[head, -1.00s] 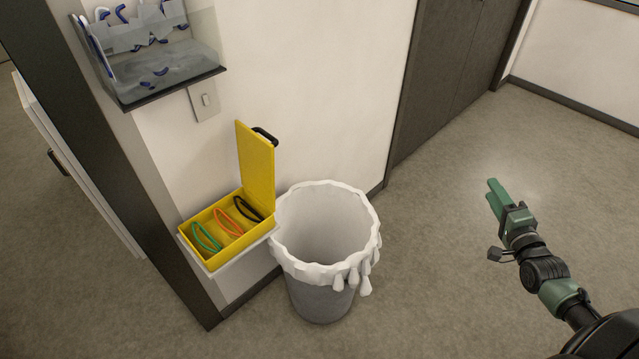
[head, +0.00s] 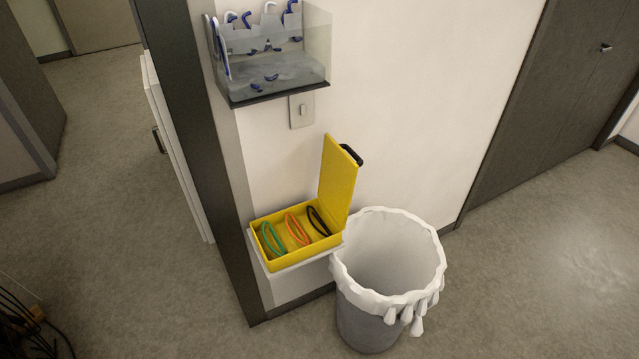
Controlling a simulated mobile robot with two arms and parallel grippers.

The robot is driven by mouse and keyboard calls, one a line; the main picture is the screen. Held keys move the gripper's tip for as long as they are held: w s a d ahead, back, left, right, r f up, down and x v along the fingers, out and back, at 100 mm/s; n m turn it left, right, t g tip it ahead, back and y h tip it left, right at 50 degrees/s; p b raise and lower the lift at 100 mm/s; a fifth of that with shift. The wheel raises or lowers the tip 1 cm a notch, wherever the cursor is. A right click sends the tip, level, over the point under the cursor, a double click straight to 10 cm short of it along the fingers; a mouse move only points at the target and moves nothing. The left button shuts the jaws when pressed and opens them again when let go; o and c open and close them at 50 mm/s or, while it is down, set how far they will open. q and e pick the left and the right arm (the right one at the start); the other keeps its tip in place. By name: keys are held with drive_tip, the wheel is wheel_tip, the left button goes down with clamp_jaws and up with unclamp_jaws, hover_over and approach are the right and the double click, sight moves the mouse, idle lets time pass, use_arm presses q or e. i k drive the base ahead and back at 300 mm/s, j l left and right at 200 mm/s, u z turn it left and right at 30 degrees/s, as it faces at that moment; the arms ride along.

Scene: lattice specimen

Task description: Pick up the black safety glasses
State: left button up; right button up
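The black safety glasses (head: 318,222) lie in the right part of an open yellow box (head: 262,250), next to the orange glasses (head: 297,229) and the green glasses (head: 273,238). The box sits on a small white wall shelf (head: 300,262), with its lid (head: 338,180) standing upright at the right. Neither of my grippers shows in the head view now.
A grey bin (head: 365,328) with a white liner stands just right of the shelf. A clear wall holder (head: 270,70) with blue-and-white items hangs above, over a light switch (head: 302,111). A dark wall edge runs left of the box. Floor in front is open.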

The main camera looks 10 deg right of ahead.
sight(321, 236)
drive_tip(key=l+u, duration=0.3)
drive_tip(key=k+l+u, duration=0.1)
drive_tip(key=l+u, duration=0.2)
drive_tip(key=k+l+u, duration=0.15)
drive_tip(key=l+u, duration=0.15)
drive_tip(key=l, duration=0.15)
drive_tip(key=k+l, duration=0.15)
drive_tip(key=l, duration=0.25)
drive_tip(key=k+l+u, duration=0.1)
drive_tip(key=l, duration=0.35)
drive_tip(key=k+l, duration=0.25)
drive_tip(key=l, duration=0.15)
drive_tip(key=k+l+u, duration=0.1)
drive_tip(key=l, duration=0.3)
drive_tip(key=k+l, duration=0.3)
drive_tip(key=l, duration=0.1)
